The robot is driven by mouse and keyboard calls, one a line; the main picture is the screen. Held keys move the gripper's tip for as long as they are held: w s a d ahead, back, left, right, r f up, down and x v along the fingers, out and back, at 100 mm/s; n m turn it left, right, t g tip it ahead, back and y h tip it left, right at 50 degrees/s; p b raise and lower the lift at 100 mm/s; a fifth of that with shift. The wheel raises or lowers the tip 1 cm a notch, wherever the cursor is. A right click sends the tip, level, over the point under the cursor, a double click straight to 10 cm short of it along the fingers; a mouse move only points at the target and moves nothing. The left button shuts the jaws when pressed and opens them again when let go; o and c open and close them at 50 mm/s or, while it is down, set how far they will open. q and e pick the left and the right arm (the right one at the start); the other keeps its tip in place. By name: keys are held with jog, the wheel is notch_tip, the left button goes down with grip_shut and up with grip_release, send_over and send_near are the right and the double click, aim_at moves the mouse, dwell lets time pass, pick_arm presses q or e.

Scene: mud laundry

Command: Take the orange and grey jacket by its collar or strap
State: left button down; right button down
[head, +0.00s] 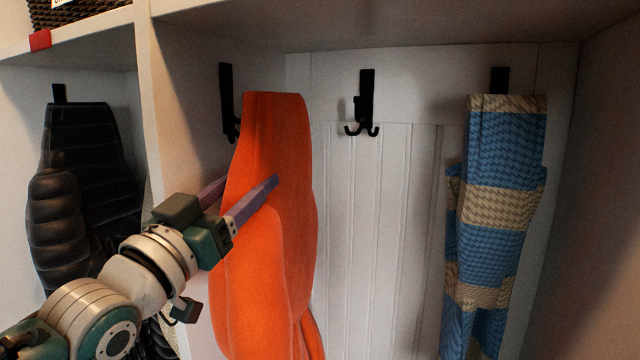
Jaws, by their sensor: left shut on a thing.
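The jacket (265,260) hangs in the middle cubby, in front of a black hook on the cubby's left side. Only its orange surface shows; I see no grey on it. My left gripper (250,190) reaches in from the left and is shut on the jacket's upper part, below the narrow top end. One finger lies across the front of the orange cloth. The other finger is partly hidden behind the jacket's left edge. Whether the jacket's top still sits on the hook I cannot tell. My right gripper is not in view.
A black double hook (363,105) on the white back panel is empty. A blue and tan striped garment (505,200) hangs at the right. A black puffy jacket (85,190) hangs in the left cubby, beyond a white divider (150,100). A shelf (400,20) runs overhead.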

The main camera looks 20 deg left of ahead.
aim_at(242, 173)
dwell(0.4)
pick_arm(q)
jog(key=shift+r, duration=0.15)
jog(key=shift+r+p, duration=1.35)
jog(key=shift+r, duration=0.15)
jog(key=shift+d, duration=0.1)
jog(key=shift+s+d+p, duration=0.2)
jog(key=shift+d+p, duration=0.1)
jog(key=shift+d, duration=1)
jog(key=shift+s+d, duration=0.2)
jog(key=shift+d, duration=1.1)
jog(key=shift+s+d, duration=0.15)
jog(key=shift+d, duration=1.1)
